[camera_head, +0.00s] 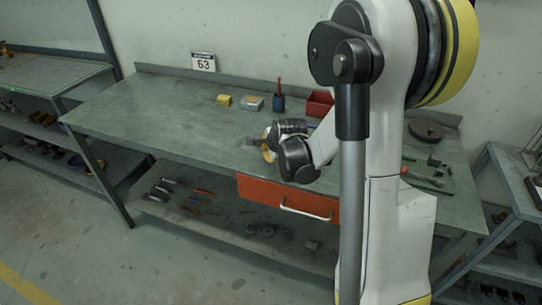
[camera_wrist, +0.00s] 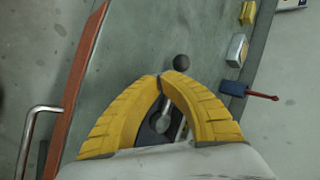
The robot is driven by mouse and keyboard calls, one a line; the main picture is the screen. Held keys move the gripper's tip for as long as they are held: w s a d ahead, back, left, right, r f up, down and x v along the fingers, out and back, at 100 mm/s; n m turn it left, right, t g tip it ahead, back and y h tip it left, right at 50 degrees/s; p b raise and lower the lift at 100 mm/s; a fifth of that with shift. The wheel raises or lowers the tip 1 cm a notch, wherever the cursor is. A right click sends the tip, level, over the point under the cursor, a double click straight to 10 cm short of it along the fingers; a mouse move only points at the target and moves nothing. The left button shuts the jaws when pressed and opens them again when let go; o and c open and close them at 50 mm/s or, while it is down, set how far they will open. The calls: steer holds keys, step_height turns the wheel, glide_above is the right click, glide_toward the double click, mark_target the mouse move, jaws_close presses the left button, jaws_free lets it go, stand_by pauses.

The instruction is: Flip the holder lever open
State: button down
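A dark holder plate (camera_wrist: 150,126) with a round hole shows in the wrist view, framed between the two yellow fingers of my gripper. A short metal rod (camera_wrist: 180,128) shows beside the hole, partly covered by the right finger. A dark ball knob (camera_wrist: 182,62), apparently the lever's end, sits just beyond the fingertips. The rod between them is hidden, so I cannot tell the lever's full line. My gripper (camera_wrist: 162,77) has its fingertips together, with nothing visible between them. In the head view, my gripper (camera_head: 267,152) is low over the bench; a dark piece (camera_head: 252,141) shows beside it.
The green-grey workbench (camera_head: 170,105) has an orange drawer (camera_head: 285,205) with a metal handle at its front. A yellow block (camera_head: 224,100), a small box (camera_head: 251,103), a blue holder with a red tool (camera_head: 279,101) and a red bin (camera_head: 319,103) stand behind. The bench's left is clear.

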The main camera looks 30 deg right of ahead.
steer(key=shift+w+d+f, duration=0.1)
steer(key=shift+w, duration=0.45)
steer(key=shift+w+d+f, duration=0.1)
steer(key=shift+w, duration=0.4)
steer(key=shift+w+d+b, duration=0.35)
steer(key=shift+w+d, duration=0.1)
steer(key=shift+w, duration=0.35)
steer(key=shift+s, duration=0.1)
